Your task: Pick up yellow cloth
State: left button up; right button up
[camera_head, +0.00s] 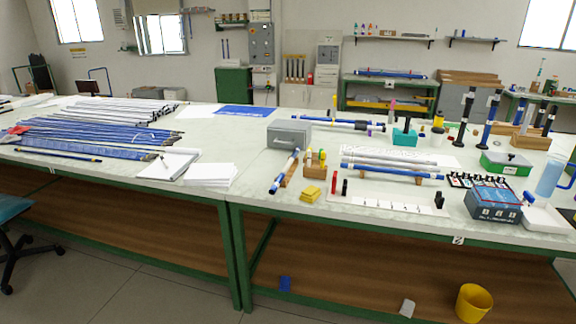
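A small folded yellow cloth (311,193) lies near the front edge of the long workbench (262,212), right of the seam between two bench sections. A wooden block with small upright items (316,168) stands just behind it. A blue and white rod (284,172) on a wooden rest lies to its left. Small red and black upright pieces (335,183) stand to its right. Neither of my grippers is in view.
Bundles of blue and silver rods (95,130) cover the left of the bench. White paper stacks (209,174) lie left of centre. A grey box (289,133) stands behind the cloth. A yellow bucket (474,301) stands below on the right, and a blue stool (12,210) at far left.

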aim_at(310, 194)
jog(key=i+l+u, duration=0.15)
jog(key=l+u, duration=0.15)
jog(key=u, duration=0.15)
jog(key=l+u, duration=0.3)
jog(key=u, duration=0.15)
jog(key=l+u, duration=0.15)
jog(key=l, duration=0.3)
jog(key=i+l+u, duration=0.1)
jog(key=l, duration=0.35)
